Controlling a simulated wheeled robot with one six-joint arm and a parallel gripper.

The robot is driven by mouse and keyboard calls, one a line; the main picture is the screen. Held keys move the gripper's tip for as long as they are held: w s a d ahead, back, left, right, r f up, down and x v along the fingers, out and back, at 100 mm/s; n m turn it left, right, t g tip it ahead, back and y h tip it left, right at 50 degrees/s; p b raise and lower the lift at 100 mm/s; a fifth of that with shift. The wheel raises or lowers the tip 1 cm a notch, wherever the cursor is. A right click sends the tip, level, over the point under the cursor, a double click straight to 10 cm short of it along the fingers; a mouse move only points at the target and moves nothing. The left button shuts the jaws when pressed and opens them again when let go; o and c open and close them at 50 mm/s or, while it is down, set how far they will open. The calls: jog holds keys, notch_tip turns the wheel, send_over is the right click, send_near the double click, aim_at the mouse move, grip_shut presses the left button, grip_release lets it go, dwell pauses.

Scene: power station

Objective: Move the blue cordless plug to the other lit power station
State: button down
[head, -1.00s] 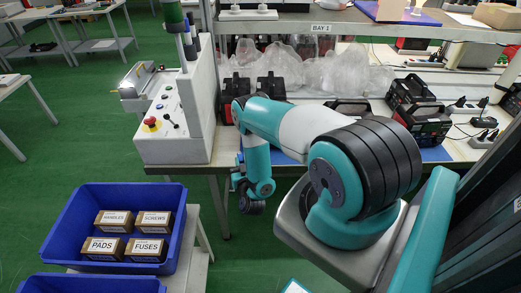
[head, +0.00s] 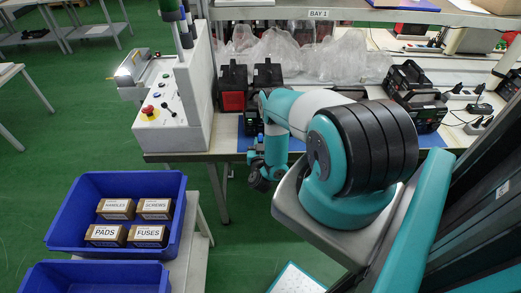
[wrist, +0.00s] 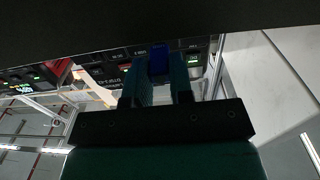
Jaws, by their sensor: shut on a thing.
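In the wrist view my gripper (wrist: 159,65) has its two teal fingers closed on the blue cordless plug (wrist: 159,56). Dark power stations with small green lights (wrist: 110,72) show beyond the fingers, partly cut off by a dark band above. In the head view two power stations (head: 233,88) stand at the back left of the bench, one with a red panel. Another power station (head: 418,98) stands on the right of the bench.
Clear plastic bags (head: 285,55) lie behind the power stations under a shelf (head: 365,15). A control box with a red button (head: 165,105) stands at the bench's left end. A blue crate of small boxes (head: 75,205) stands front left. Plugs and cables (head: 475,110) lie at the right.

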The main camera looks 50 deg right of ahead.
jog(key=shift+w+d, duration=0.35)
jog(key=shift+d, duration=0.05)
jog(key=shift+b, duration=0.6)
dwell(0.4)
jog(key=shift+b+x, duration=0.8)
jog(key=shift+b, duration=0.2)
dwell(0.9)
jog(key=c, duration=0.9)
grip_release()
jog(key=shift+p+v, duration=8.1)
jog(key=shift+v, duration=0.55)
jog(key=shift+s+d+f, duration=0.1)
jog(key=shift+s, duration=0.1)
